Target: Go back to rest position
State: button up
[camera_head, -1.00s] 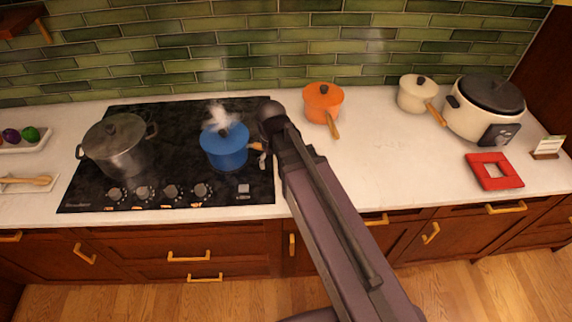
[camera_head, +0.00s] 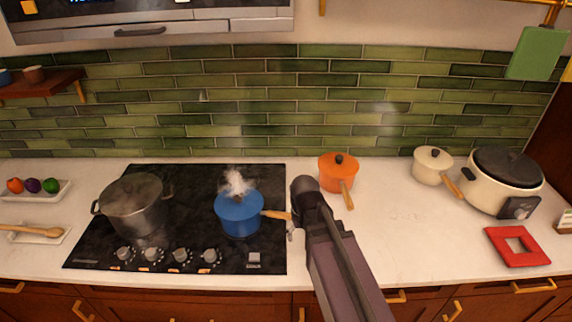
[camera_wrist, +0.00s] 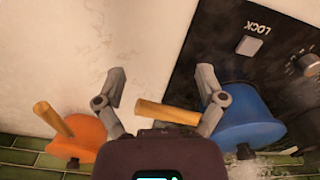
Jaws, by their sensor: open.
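My gripper (camera_wrist: 162,90) is open and empty. In the wrist view, the wooden handle (camera_wrist: 167,112) of the blue pot shows between its two spread fingers. Neither finger visibly presses on the handle. The steaming blue pot (camera_head: 239,214) sits on the right part of the black cooktop (camera_head: 185,190). It also shows in the wrist view (camera_wrist: 245,120), partly behind one finger. In the head view, my arm hides most of my gripper, and a fingertip (camera_head: 292,232) shows just past the handle's end.
A grey pot (camera_head: 135,208) stands on the cooktop's left. An orange pot (camera_head: 338,170), a cream pan (camera_head: 430,167), a rice cooker (camera_head: 500,185) and a red trivet (camera_head: 516,246) are on the counter to the right. The counter between the trivet and my arm is clear.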

jog(key=s+d+f+m+b, duration=0.1)
jog(key=s+d+m, duration=0.1)
jog(key=d, duration=0.5)
jog(key=shift+s, duration=0.7)
dwell(0.4)
